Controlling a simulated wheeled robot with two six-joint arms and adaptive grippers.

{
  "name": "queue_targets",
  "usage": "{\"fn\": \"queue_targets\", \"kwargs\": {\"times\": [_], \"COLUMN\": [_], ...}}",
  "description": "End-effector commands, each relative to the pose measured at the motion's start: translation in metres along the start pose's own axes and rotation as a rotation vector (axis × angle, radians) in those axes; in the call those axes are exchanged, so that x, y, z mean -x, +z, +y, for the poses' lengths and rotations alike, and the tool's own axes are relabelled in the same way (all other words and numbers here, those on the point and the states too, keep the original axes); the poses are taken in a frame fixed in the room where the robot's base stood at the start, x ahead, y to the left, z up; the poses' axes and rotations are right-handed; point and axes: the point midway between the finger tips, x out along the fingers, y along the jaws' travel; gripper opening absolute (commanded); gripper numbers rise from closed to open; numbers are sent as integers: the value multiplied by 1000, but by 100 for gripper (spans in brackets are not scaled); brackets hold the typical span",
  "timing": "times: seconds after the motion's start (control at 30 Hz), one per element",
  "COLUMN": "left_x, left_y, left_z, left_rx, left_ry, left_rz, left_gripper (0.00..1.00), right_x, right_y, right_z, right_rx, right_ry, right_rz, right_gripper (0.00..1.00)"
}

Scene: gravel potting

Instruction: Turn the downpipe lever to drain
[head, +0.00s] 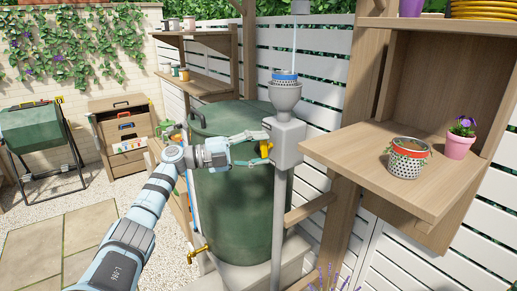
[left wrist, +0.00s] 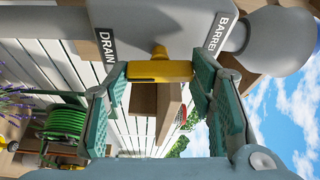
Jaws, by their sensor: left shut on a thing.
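The yellow downpipe lever (head: 266,149) sits on the front of the grey diverter box (head: 287,143) on the downpipe. In the left wrist view the lever (left wrist: 160,71) lies crosswise between my left fingers, below a box marked DRAIN (left wrist: 107,44) at left and BARREL (left wrist: 216,32) at right. My left gripper (head: 258,149) is shut on the lever; in the left wrist view its green fingers (left wrist: 160,82) flank the lever's two ends. Which label the lever points to is unclear. My right gripper is out of view.
A green barrel (head: 235,205) with a brass tap (head: 196,253) stands behind my left arm. A grey funnel (head: 285,97) with a blue-rimmed strainer (head: 284,77) tops the box. A wooden shelf (head: 365,170) juts out at right, holding a tin (head: 408,160) and a pink pot (head: 459,146).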

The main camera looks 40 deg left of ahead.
Motion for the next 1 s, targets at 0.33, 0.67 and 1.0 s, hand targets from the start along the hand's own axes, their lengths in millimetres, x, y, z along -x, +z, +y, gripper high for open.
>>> {"fn": "queue_targets", "kwargs": {"times": [0.33, 0.67, 1.0], "left_x": [0, 0, 0], "left_y": [0, 0, 0], "left_z": [0, 0, 0], "left_rx": [-100, -111, -109], "left_ry": [43, 48, 46], "left_rz": [0, 0, 0], "left_gripper": [22, 22, 70], "right_x": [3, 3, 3], "right_y": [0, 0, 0], "right_z": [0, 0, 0], "right_rx": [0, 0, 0], "right_ry": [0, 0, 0], "right_rz": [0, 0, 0], "right_gripper": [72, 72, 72]}}
